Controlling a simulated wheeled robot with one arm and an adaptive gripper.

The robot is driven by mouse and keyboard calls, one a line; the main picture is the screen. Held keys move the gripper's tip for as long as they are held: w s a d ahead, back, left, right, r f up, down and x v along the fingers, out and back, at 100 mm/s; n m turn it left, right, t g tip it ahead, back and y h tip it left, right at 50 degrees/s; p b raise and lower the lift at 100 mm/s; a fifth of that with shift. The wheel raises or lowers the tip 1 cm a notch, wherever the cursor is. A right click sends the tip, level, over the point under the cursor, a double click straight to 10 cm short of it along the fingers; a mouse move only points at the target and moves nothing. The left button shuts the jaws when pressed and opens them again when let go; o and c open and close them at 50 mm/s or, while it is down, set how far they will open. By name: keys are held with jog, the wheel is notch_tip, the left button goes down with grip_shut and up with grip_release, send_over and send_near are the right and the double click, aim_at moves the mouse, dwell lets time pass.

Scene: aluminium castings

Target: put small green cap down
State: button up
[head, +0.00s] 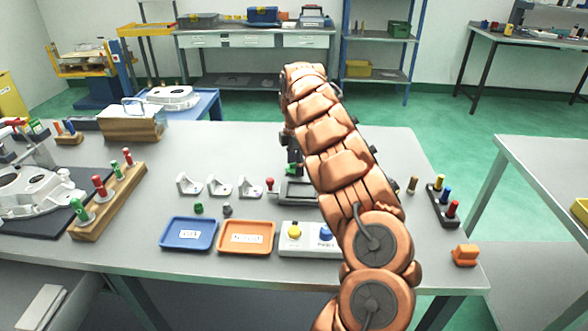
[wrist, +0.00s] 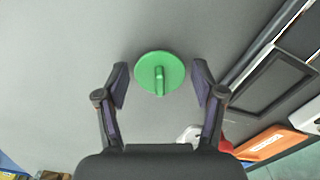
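The small green cap (wrist: 172,74) is a round disc with a raised bar across it, seen face-on in the wrist view against a grey surface. My gripper (wrist: 161,76) is open, with one finger on each side of the cap and a visible gap on both sides. The cap seems to lie on the grey surface, but its height is hard to tell. In the head view my arm hides most of the gripper; a small green patch (head: 293,168) shows beside its dark parts, and I cannot tell if it is the cap.
On the grey table (head: 240,145) stand white brackets (head: 220,187), a blue tray (head: 188,234), an orange tray (head: 246,237) and a button box (head: 305,238). A wooden rack (head: 110,202) with coloured pegs is at left. A dark frame (wrist: 265,82) lies right of the cap. Bare table surrounds the cap's left.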

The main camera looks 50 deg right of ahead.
jog(key=c, duration=0.5)
